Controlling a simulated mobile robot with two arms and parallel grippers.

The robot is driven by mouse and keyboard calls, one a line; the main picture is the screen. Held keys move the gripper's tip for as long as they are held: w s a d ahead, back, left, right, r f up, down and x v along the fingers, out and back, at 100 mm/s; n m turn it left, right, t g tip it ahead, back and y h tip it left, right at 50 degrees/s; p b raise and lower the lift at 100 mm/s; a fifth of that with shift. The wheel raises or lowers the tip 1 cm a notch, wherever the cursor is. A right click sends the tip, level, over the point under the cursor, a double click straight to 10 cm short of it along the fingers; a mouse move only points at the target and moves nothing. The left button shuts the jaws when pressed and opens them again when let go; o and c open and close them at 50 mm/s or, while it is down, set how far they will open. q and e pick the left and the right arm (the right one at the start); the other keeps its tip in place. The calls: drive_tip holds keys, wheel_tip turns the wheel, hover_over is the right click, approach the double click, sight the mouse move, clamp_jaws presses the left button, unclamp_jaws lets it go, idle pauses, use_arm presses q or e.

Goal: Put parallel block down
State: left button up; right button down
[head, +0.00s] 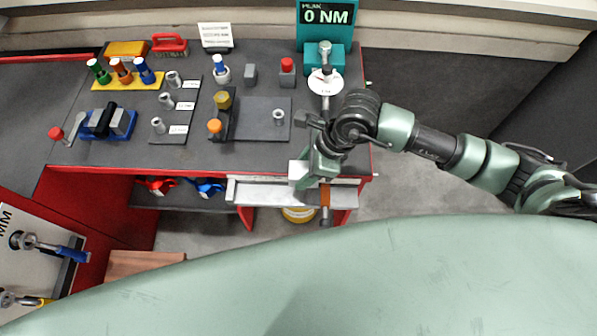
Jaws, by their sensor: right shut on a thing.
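My right gripper (318,168) reaches over the front right edge of the bench from the right, pointing down. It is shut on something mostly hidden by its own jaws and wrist. A pale block-like piece (298,173) shows at its left side; I take this as the parallel block, but its outline is unclear. A narrow brown piece with a dark end (325,205) shows just below the gripper; I cannot tell whether it is touched. A blue holder (88,132) with grey blocks and a black middle stands at the bench's left. My left gripper is not in view.
The dark bench top (270,155) is bare near its front middle. A dark plate (262,113) with a small peg, a torque display (326,14), a grey block (251,75), a labelled rack (172,118) and colored tools stand behind. An open drawer (262,190) lies below.

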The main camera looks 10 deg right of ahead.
drive_tip(key=w+d, duration=0.1)
drive_tip(key=w, duration=0.2)
drive_tip(key=w+p, duration=0.1)
drive_tip(key=w, duration=0.2)
drive_tip(key=w+d, duration=0.1)
drive_tip(key=w, duration=0.3)
drive_tip(key=shift+d+r, duration=0.2)
drive_tip(key=shift+d, duration=0.15)
drive_tip(key=shift+w+d+f+p, duration=0.15)
drive_tip(key=shift+w+p, duration=0.1)
drive_tip(key=shift+w, duration=0.35)
drive_tip(key=shift+w+d+f+p, duration=0.15)
drive_tip(key=shift+w+p, duration=0.05)
drive_tip(key=shift+w, duration=0.4)
drive_tip(key=shift+w+d+f+p, duration=0.15)
drive_tip(key=shift+w+p, duration=0.1)
drive_tip(key=shift+w, duration=0.35)
drive_tip(key=shift+f, duration=0.3)
drive_tip(key=shift+f, duration=0.1)
drive_tip(key=c, duration=0.7)
unclamp_jaws()
drive_tip(key=shift+s+d+f, duration=0.1)
drive_tip(key=shift+s+f, duration=0.05)
drive_tip(key=b+v, duration=0.2)
drive_tip(key=v, duration=1)
drive_tip(key=shift+s, duration=0.1)
